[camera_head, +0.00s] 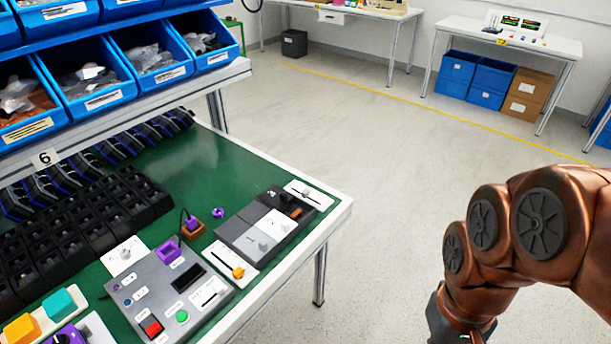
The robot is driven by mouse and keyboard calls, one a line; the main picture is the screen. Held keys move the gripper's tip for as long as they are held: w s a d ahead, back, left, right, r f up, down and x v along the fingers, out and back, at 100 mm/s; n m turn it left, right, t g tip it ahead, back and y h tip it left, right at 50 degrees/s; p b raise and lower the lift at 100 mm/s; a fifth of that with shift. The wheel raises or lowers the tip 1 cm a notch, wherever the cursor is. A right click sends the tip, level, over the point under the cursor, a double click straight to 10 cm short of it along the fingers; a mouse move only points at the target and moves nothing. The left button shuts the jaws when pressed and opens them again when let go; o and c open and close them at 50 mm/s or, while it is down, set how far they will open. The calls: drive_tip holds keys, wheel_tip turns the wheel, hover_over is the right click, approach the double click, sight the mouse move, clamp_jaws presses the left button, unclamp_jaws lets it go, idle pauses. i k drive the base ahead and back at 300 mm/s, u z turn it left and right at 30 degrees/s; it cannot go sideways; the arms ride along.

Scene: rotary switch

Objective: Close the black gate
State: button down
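No part is plainly recognisable as a black gate. A black module (274,197) with an orange-brown part (296,212) sits near the right end of the green workbench (248,165); whether it is the gate, and whether it is open, I cannot tell. A dark rectangular window (187,277) shows on the grey control panel (160,295). My copper-coloured arm (500,245) hangs at the right, over the floor and apart from the bench.
Grey modules (262,236), a white slider plate with an orange knob (237,271) and a purple ring (218,213) lie on the bench. Black racks (95,225) line its left side below blue bins (88,80). The floor (370,180) right of the bench is clear.

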sight(276, 197)
drive_tip(key=z, duration=0.05)
drive_tip(key=i, duration=0.85)
drive_tip(key=u, duration=2)
